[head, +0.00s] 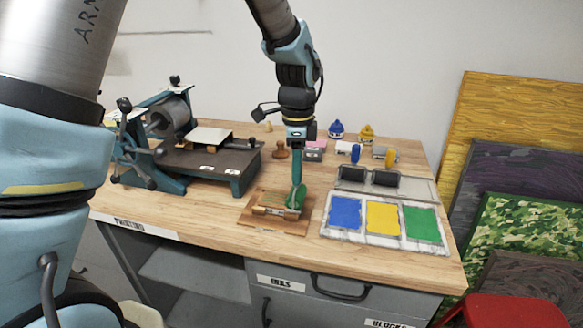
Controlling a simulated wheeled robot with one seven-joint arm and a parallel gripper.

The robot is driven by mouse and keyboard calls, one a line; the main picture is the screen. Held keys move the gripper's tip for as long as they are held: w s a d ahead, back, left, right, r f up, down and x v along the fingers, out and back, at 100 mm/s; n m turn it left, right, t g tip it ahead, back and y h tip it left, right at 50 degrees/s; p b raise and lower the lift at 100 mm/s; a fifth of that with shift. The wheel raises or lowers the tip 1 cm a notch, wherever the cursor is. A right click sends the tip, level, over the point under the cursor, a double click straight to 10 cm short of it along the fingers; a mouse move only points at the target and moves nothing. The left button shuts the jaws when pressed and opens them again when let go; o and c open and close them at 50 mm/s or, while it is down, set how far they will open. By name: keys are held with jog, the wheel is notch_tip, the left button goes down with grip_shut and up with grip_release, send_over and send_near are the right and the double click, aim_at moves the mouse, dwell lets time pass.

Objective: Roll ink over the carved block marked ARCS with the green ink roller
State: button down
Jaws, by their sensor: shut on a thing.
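My gripper (297,146) is shut on the upright teal handle of the green ink roller (297,194). The roller's green head is low, over the right part of a carved block (268,210) and seems to touch it. The block sits on a flat wooden board (262,225) near the table's front edge. Green shows on the block's top, partly hidden by the roller. The block's front label is too small to read, so I cannot confirm ARCS.
An ink tray (331,232) with blue, yellow and green pads lies right of the board. A printing press (213,162) fills the left. A wooden-handled stamp (281,150) stands behind the block. A red stool (510,310) is front right.

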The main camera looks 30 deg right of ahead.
jog(key=shift+w+a+p, duration=0.85)
jog(key=shift+w+a, duration=2.35)
jog(key=shift+a, duration=0.15)
jog(key=shift+s+d+p, duration=0.35)
jog(key=shift+s+d, duration=2.8)
jog(key=shift+d, duration=0.25)
jog(key=w+a+p, duration=0.2)
jog(key=w+a, duration=0.4)
jog(key=shift+a, duration=0.4)
jog(key=shift+w, duration=0.1)
notch_tip(320, 180, up, 7)
jog(key=p, duration=0.4)
